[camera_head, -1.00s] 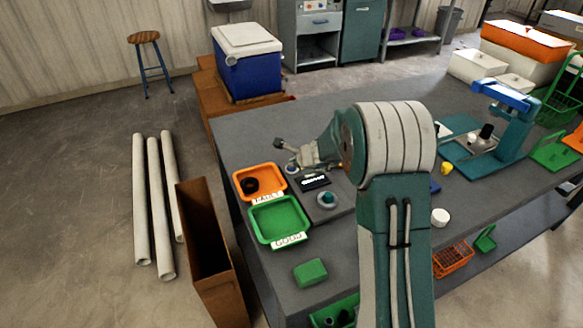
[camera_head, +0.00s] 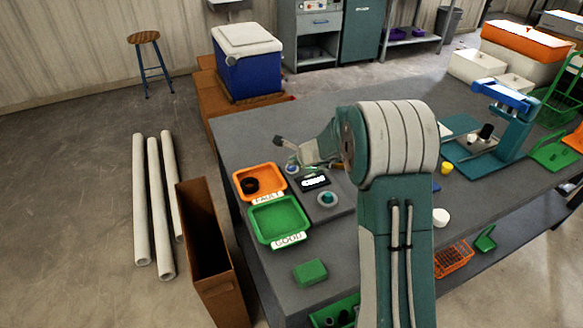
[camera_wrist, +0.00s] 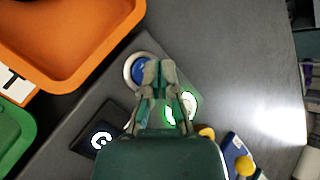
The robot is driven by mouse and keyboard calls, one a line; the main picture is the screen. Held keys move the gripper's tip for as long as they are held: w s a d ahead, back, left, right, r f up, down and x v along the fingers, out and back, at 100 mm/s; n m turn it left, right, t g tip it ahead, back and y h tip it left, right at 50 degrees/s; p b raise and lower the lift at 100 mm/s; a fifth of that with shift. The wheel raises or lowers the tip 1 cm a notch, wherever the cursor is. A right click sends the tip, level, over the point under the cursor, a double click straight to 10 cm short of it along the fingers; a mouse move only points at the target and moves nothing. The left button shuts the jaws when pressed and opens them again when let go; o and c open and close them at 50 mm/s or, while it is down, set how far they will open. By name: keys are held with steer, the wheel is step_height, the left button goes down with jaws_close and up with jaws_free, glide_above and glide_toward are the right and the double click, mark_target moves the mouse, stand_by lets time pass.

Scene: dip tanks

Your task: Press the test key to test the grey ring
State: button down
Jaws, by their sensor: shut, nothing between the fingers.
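The grey ring (camera_head: 327,199) lies flat on the tester's dark plate, in front of the small display (camera_head: 314,182); I cannot make it out in the wrist view. The test key is a round blue button in a pale collar (camera_wrist: 139,71); it also shows in the head view (camera_head: 292,168). My gripper (camera_wrist: 159,73) is shut and empty, its fingertips overlapping the key's right edge in the wrist view. It seems to be just above the key; I see no clear contact. A round lamp (camera_wrist: 181,108) glows white and green beside my fingers. The display is lit, its text unreadable.
An orange tray (camera_head: 238,181) holding a dark ring and a green tray (camera_head: 253,226) marked GOOD stand left of the tester. A green block (camera_head: 310,272) lies nearer on the bench. A teal stand (camera_head: 515,125) is at the right.

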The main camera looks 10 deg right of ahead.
mark_target(293, 168)
steer(key=shift+r, duration=0.25)
steer(key=shift+r, duration=2.5)
steer(key=shift+s+a+r, duration=0.1)
steer(key=shift+s+r, duration=0.05)
steer(key=shift+r, duration=0.1)
steer(key=s+a+r+n+g, duration=0.1)
steer(key=s+a+r+n, duration=0.1)
steer(key=s+r+n, duration=0.55)
steer(key=s+a+r+n+g, duration=0.15)
steer(key=s+r+n, duration=0.3)
steer(key=s, duration=0.55)
steer(key=s+d+n+h, duration=0.1)
steer(key=s+n, duration=0.4)
steer(key=s, duration=0.6)
steer(key=s+d+n+h, duration=0.2)
steer(key=s+n, duration=0.3)
steer(key=s, duration=0.7)
steer(key=shift+d+r+h, duration=0.15)
steer(key=shift+h, duration=0.15)
